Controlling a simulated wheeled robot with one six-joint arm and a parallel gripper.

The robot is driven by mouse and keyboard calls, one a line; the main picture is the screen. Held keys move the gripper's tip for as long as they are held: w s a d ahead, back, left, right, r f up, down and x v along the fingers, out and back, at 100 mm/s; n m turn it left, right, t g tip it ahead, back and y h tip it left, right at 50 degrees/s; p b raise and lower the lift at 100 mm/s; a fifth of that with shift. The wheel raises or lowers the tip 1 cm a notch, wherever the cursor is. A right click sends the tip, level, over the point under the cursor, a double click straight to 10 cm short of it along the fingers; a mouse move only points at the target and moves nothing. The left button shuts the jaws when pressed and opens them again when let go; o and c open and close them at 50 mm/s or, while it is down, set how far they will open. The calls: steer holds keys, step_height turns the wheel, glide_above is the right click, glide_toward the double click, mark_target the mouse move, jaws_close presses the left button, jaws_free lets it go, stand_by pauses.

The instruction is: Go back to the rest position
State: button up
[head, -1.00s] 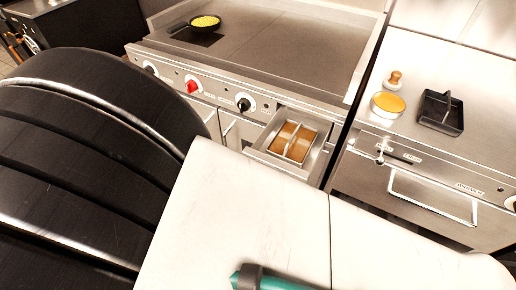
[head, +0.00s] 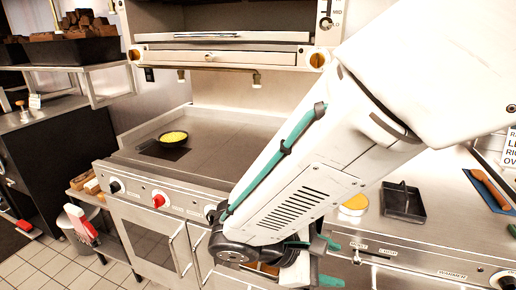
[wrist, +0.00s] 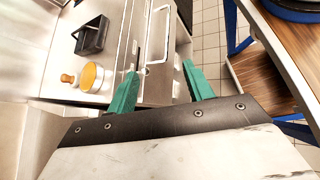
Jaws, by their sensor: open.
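My gripper (head: 318,256) shows at the lower middle of the head view, in front of the counter fronts. In the wrist view its two green fingers (wrist: 160,88) stand well apart with nothing between them. My white arm fills the right half of the head view and hides part of the griddle and the counter behind it.
The wrist view shows a warmer handle (wrist: 159,32) near the fingers and wooden shelving (wrist: 262,85) at right.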

steer(key=s+d+r+m+y, duration=0.9)
steer(key=d+r+m+y, duration=0.2)
steer(key=d+m, duration=0.2)
steer(key=shift+m, duration=0.8)
